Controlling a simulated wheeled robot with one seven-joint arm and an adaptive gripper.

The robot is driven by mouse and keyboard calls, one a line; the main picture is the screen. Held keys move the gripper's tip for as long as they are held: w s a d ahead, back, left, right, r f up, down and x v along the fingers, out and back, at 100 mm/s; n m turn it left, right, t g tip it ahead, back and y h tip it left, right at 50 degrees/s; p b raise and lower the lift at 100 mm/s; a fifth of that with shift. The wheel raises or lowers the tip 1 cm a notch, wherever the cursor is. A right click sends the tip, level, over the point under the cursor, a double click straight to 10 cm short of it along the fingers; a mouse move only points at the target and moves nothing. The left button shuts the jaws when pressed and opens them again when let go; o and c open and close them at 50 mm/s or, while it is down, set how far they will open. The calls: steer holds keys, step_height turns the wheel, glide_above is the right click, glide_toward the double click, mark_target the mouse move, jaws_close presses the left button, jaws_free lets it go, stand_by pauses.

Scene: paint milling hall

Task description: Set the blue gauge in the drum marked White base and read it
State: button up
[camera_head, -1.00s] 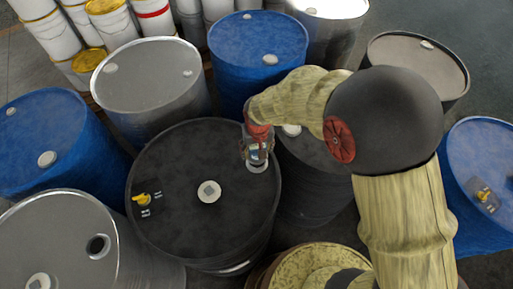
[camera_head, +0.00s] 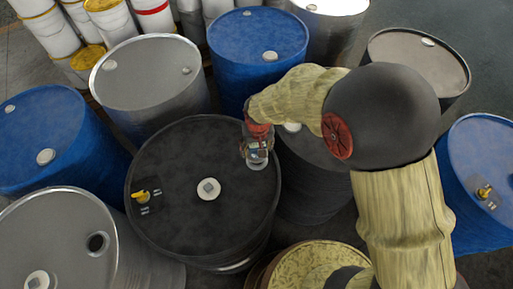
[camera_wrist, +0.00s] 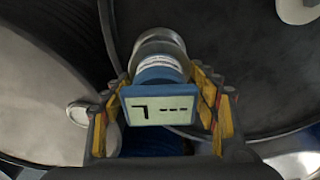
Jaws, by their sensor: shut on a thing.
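My gripper (camera_head: 257,152) is above the right rim of a black drum (camera_head: 185,225). In the wrist view my gripper (camera_wrist: 160,115) has its yellow-padded fingers shut on the blue gauge (camera_wrist: 155,75). The gauge's display faces the wrist camera and shows a mark like a 7 followed by dashes. A pale metallic round part shows beyond the gauge's blue body; I cannot tell whether it belongs to the gauge or whether the gauge is seated in an opening. The black drum carries a small label with a yellow piece (camera_head: 142,195); its writing is too small to read.
Blue drums (camera_head: 258,35) and grey drums (camera_head: 150,75) stand close around. A grey drum at lower left has an open round hole (camera_head: 97,243). Another dark drum (camera_head: 315,180) stands under my arm. White pails (camera_head: 50,40) crowd the back left. Little floor is free.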

mark_target(257, 144)
steer(key=shift+f, duration=0.15)
steer(key=shift+f+b, duration=0.4)
steer(key=shift+f, duration=0.05)
steer(key=shift+f+b, duration=0.6)
steer(key=shift+f, duration=0.45)
stand_by(0.7)
steer(key=o, duration=1.5)
steer(key=shift+o, duration=0.6)
steer(key=r, duration=0.4)
steer(key=s+r, duration=0.1)
steer(key=r, duration=0.6)
steer(key=shift+s+d+r, duration=0.2)
steer(key=shift+s+r, duration=0.15)
steer(key=shift+r, duration=0.05)
